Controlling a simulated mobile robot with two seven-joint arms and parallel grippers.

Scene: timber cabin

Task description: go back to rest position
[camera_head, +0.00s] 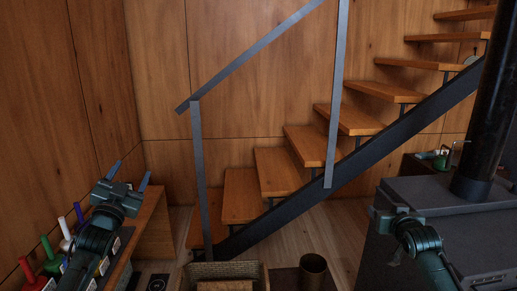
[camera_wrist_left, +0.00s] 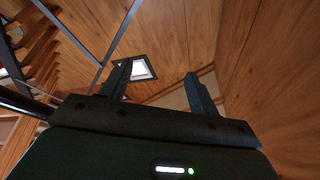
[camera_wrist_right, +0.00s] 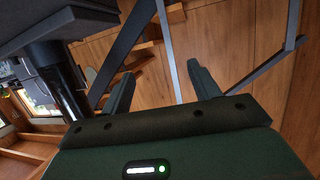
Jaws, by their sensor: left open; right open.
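My left gripper (camera_head: 129,177) is raised at the left of the head view, beside the wooden bench. Its two fingers stand apart with nothing between them; the left wrist view also shows this gripper (camera_wrist_left: 160,88) open and empty. My right gripper (camera_head: 388,214) is at the right of the head view, in front of the dark stove. The right wrist view shows its fingers (camera_wrist_right: 160,90) apart and empty, with the stair and wood wall behind.
A wooden bench (camera_head: 152,232) runs along the left wall, with coloured-handled items at its near end. A wooden stair (camera_head: 277,172) with a metal rail rises at the back. A dark stove (camera_head: 440,205) is at right.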

